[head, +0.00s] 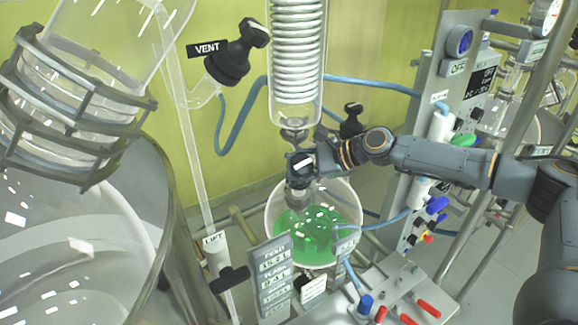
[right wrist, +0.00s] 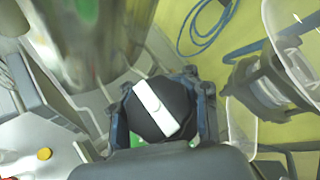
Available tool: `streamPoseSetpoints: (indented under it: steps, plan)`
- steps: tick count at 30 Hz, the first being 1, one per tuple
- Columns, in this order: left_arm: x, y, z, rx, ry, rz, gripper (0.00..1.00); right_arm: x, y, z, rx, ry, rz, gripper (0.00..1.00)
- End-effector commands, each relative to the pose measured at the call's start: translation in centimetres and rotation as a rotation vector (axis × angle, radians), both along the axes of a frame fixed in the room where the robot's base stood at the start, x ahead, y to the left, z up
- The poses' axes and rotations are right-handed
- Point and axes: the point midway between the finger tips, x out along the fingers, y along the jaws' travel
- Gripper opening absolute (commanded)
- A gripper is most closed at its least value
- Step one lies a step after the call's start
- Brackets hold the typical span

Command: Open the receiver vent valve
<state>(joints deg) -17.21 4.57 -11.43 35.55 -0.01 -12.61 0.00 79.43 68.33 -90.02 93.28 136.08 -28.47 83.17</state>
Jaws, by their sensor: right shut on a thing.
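My right gripper (head: 301,172) reaches in from the right, below the coiled glass condenser (head: 297,60). In the right wrist view its fingers (right wrist: 160,112) are shut on a round black knob (right wrist: 150,125) with a white bar across it. The knob also shows in the head view (head: 300,160), partly hidden by the gripper. It sits above the round receiver (head: 318,225) holding green liquid. A black valve labelled VENT (head: 230,62) stands at upper left. Another black knob (head: 351,120) is behind my wrist, by a blue hose. I cannot read which one is the receiver vent. My left gripper is out of view.
A large glass vessel (head: 150,200) and a grey clamp ring (head: 65,95) fill the left. A panel (head: 440,110) with gauges and coloured knobs stands at right. A blue hose (head: 240,135) loops behind. A LIFT valve (head: 229,280) and label plates (head: 271,280) are in front.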

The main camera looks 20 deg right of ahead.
Motion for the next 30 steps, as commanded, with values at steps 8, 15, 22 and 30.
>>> streamPoseSetpoints:
  steps: [8, 15, 22, 30]
  plan:
    - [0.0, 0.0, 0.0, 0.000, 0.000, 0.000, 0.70, -0.4, 0.1, -0.2, -0.137, 0.043, 0.213, 0.00]
    - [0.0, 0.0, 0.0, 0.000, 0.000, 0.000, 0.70, -0.9, 0.1, -0.5, -0.245, 0.076, 0.382, 0.00]
    - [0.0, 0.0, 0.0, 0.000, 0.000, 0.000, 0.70, -1.3, 0.0, -0.6, -0.321, 0.101, 0.501, 0.00]
    - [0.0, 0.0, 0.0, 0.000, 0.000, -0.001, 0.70, -1.6, -0.2, -0.7, -0.365, 0.116, 0.570, 0.00]
